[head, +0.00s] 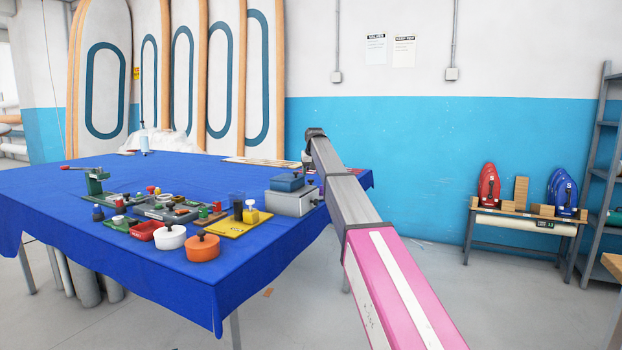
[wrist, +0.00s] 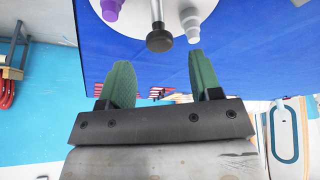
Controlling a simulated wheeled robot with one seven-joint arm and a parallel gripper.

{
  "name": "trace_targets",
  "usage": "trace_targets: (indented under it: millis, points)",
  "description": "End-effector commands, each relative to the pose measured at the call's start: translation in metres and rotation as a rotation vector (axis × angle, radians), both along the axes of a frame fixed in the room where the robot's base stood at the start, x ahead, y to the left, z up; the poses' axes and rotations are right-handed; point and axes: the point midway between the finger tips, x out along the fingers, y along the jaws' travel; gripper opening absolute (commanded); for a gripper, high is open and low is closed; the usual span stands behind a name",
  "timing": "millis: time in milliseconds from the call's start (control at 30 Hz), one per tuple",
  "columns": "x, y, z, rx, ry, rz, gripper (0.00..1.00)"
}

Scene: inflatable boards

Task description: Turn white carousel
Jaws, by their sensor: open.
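The white carousel (wrist: 135,22) shows at the top of the wrist view as part of a white disc, cut off by the frame edge. A purple piece (wrist: 110,8) and a white stepped piece (wrist: 190,22) are on it. A dark round knob (wrist: 159,40) on a metal rod sticks out from its rim. My gripper (wrist: 161,80) is open and empty, its two green fingers spread. The knob appears between and just beyond the fingertips, with no contact visible. In the head view my arm hides the carousel and most of my gripper.
The blue-clothed table (head: 90,185) holds a grey box with a blue top (head: 290,200), an orange pot (head: 203,247), a white pot (head: 169,237) and a green vise (head: 95,180). A low bench (head: 525,222) with red and blue items stands right. Floor between is clear.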

Motion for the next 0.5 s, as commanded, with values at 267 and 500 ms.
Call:
trace_targets:
  millis: [267,500]
  points:
    - [-0.019,-0.003,0.046,0.0,0.0,-0.001,0.58]
    - [-0.026,-0.004,0.062,0.0,0.001,-0.001,0.58]
